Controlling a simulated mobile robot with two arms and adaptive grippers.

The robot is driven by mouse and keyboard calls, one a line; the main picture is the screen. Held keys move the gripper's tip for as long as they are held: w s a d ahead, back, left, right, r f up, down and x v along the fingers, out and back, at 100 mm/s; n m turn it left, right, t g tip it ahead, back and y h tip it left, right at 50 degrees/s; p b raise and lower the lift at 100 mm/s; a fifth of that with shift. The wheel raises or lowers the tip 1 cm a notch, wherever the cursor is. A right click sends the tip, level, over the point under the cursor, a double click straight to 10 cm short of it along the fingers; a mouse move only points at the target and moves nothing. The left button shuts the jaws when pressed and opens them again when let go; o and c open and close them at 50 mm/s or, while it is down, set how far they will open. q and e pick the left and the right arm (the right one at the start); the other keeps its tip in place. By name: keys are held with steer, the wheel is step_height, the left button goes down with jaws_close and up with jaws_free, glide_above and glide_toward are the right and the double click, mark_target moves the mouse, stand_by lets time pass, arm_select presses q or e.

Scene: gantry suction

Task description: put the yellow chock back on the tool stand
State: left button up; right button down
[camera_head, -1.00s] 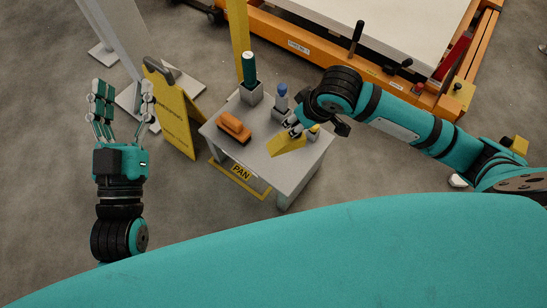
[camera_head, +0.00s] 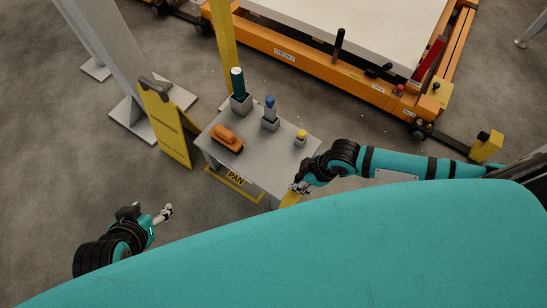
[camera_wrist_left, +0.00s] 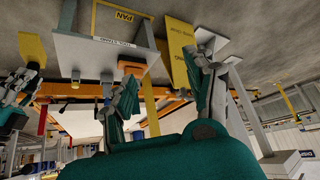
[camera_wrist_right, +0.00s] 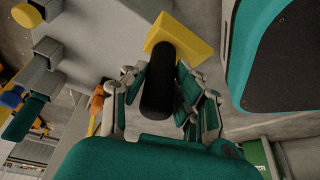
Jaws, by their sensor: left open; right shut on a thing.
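My right gripper (camera_head: 298,187) is shut on the yellow chock (camera_head: 289,200) at the near right edge of the grey tool stand (camera_head: 262,166). In the right wrist view the chock (camera_wrist_right: 185,35) is an angled yellow block with a black handle (camera_wrist_right: 160,85) between my fingers. The stand's top also shows there (camera_wrist_right: 95,40). In the head view my body hides part of the chock, and I cannot tell its height against the tabletop. My left gripper (camera_head: 166,212) is open and empty, apart from the stand at its lower left; its fingers also show in the left wrist view (camera_wrist_left: 168,88).
The stand holds an orange tool (camera_head: 227,138), a green cylinder (camera_head: 237,81), a blue-topped item (camera_head: 270,104) and a small yellow-topped item (camera_head: 301,134). A yellow floor sign (camera_head: 165,125) stands left. An orange gantry frame (camera_head: 310,60) lies behind. The near tabletop is clear.

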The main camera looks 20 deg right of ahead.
arm_select(q)
steer(key=w+d+r+t+h+b, duration=0.45)
steer(key=w+r+t, duration=0.6)
steer(key=r, duration=0.45)
step_height(320, 180, up, 8)
steer(key=s+d+t+b, duration=0.1)
steer(key=s+t, duration=0.1)
steer(key=t, duration=0.4)
steer(key=shift+s+r+m+h, duration=0.15)
steer(key=shift+s+m+h, duration=0.25)
steer(key=shift+h, duration=0.05)
arm_select(e)
steer(key=w+a+f, duration=0.1)
steer(key=w+f, duration=0.1)
steer(key=w, duration=0.4)
steer(key=w+a+f, duration=0.2)
steer(key=w, duration=0.5)
steer(key=shift+w+f, duration=0.2)
steer(key=shift+f, duration=0.15)
arm_select(q)
steer(key=shift+t+b, duration=0.25)
steer(key=shift+b, duration=0.05)
arm_select(e)
steer(key=c, duration=1)
jaws_free()
steer(key=shift+f, duration=0.15)
steer(key=shift+d, duration=0.1)
